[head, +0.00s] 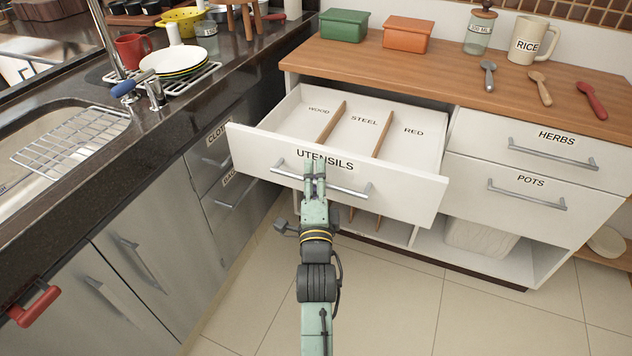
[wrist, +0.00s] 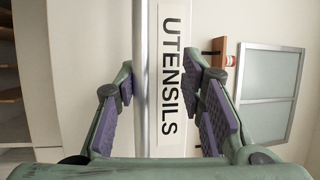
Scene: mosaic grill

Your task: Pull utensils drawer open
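The white utensils drawer (head: 250,147) is pulled well out of the wooden-topped cabinet. Its inside shows compartments marked WOOD, STEEL and RED, split by wooden dividers, with no utensils in them. The drawer's bar handle (head: 345,187) runs along the front below the UTENSILS label. My gripper (head: 314,165) is at the drawer front, over the middle of the handle. In the wrist view my gripper (wrist: 162,80) is open, its purple-padded fingers apart. The handle (wrist: 140,80) passes between them, nearer the left finger, with a gap on the right.
Herbs drawer (head: 540,140) and pots drawer (head: 525,187) are shut at right. On the wooden top are a steel spoon (head: 488,76), a wooden spoon (head: 541,89), a red spoon (head: 592,100) and boxes. The dark sink counter (head: 150,150) stands close on the left. Tiled floor lies below.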

